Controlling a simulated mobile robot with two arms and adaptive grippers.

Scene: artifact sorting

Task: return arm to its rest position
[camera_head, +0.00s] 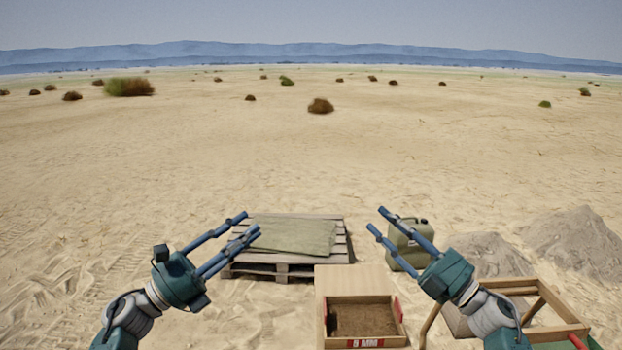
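My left gripper (249,223) comes in from the lower left. Its two blue fingers are apart with nothing between them, and their tips show in front of the pallet's left part. My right gripper (377,219) comes in from the lower right. Its fingers are also apart and empty, with the tips left of the green jerrycan. Both grippers appear held up above the ground, pointing inward and away from me.
A wooden pallet (283,269) bears a folded olive cloth (290,234). A green jerrycan (408,240) stands right of it. A wooden sieve box (357,284) labelled "5 MM" holds brown soil. A wooden frame (560,300) and sand heaps (575,240) lie right. Open sand lies left.

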